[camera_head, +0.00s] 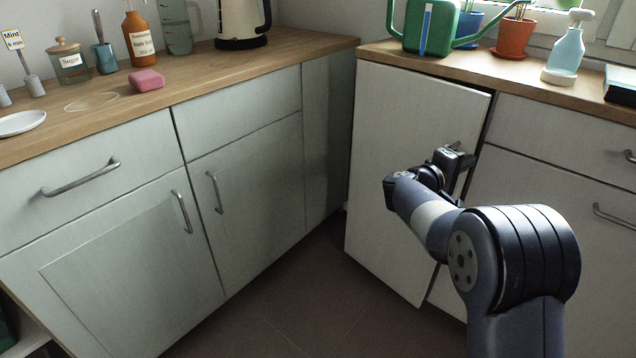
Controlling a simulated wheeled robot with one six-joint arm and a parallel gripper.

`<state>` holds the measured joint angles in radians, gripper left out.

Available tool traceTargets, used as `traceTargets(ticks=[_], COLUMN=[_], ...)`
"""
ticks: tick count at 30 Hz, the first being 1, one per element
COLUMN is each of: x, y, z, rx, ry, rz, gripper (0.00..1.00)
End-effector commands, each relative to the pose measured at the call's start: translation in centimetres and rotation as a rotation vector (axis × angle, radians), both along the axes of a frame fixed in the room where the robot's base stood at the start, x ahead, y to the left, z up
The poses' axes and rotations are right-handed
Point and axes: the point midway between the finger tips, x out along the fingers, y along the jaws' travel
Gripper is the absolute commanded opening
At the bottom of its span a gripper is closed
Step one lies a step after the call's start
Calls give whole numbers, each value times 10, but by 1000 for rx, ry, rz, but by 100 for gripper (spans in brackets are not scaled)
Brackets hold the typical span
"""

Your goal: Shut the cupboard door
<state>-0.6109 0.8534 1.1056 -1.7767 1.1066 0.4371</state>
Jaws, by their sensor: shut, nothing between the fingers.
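The white cupboard door (405,170) under the right-hand worktop stands slightly ajar. A dark gap shows along its right edge, and its lower right corner sticks out from the cabinet front. My gripper (458,148) is shut and empty in front of the upper right part of this door, near its free edge. My arm reaches in from the lower right and hides part of the door's right side. I cannot tell whether the fingers touch the door. The door's handle is hidden or hard to make out behind my gripper.
Left cabinets (250,170) have closed doors and drawers with protruding handles. A green watering can (430,28), a terracotta pot (513,38) and a spray bottle (566,52) stand on the right worktop. A pink sponge (146,80) lies on the left worktop. The floor (310,300) between is clear.

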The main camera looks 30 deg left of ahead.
Motion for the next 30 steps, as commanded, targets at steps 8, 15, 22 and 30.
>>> traceTargets(ticks=[8,15,22,30], x=[21,24,23,23], y=[-4,-4,-4,-4], z=[0,0,0,0], rx=[0,-1,0,0], ry=[0,0,0,0], rz=[-9,-10,-9,-9], gripper=[0,0,0,0])
